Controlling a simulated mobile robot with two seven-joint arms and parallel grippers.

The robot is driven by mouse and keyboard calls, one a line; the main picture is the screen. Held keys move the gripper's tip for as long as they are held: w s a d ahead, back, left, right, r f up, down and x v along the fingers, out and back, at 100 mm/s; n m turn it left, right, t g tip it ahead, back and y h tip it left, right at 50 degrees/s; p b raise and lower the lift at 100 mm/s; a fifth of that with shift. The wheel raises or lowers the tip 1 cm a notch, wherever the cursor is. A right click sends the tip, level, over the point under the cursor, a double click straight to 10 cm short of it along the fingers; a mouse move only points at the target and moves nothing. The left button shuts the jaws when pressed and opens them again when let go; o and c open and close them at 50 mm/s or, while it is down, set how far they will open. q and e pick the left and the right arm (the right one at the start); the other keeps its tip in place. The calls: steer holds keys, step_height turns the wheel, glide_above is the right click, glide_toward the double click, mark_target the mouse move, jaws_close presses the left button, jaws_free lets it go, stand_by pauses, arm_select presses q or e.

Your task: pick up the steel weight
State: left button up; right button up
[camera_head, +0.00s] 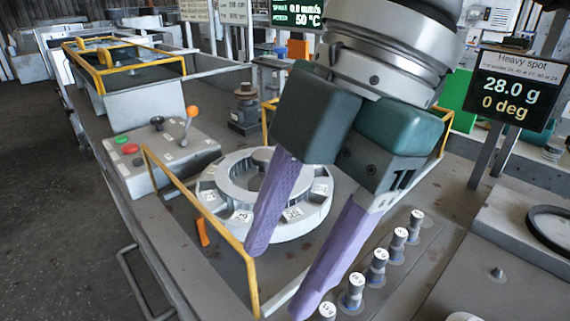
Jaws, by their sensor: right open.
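Several small steel weights with white labelled tops stand upright in a slanting row on the grey bench, right of my right gripper; one is this weight (377,268), and the nearest (327,312) is cut by the bottom edge. My right gripper (274,281) comes in from the top, its two purple fingers spread apart with nothing visible between them. It is in front of the round grey ring (215,203) with numbered labels, and one finger hides part of it. The lower finger is left of the row of weights. I cannot tell how high the fingers are. My left gripper is not in view.
A yellow guard rail (245,255) surrounds the ring. A control box (160,155) with buttons and an orange-knobbed lever stands at the left. A display (514,92) reads 28.0 g, 0 deg. A black ring (550,230) lies at the right.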

mark_target(357, 279)
steer(key=w+d+f+h, duration=0.1)
steer(key=d, duration=0.1)
steer(key=w+d+f+m+h+b, duration=0.1)
steer(key=w+d, duration=0.1)
steer(key=d, duration=0.1)
steer(key=w+d+f+m+t+h, duration=0.1)
steer(key=w+d+f+h, duration=0.1)
steer(key=d, duration=0.1)
steer(key=shift+d+b, duration=0.25)
steer(key=shift+b, duration=0.1)
step_height(357, 279, down, 4)
steer(key=shift+s+r, duration=0.15)
steer(key=shift+r, duration=0.1)
steer(key=f, duration=0.5)
steer(key=shift+w+f, duration=0.3)
steer(key=shift+f, duration=0.05)
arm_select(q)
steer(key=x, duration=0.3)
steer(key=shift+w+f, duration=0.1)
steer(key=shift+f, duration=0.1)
arm_select(e)
steer(key=shift+c, duration=0.3)
jaws_close()
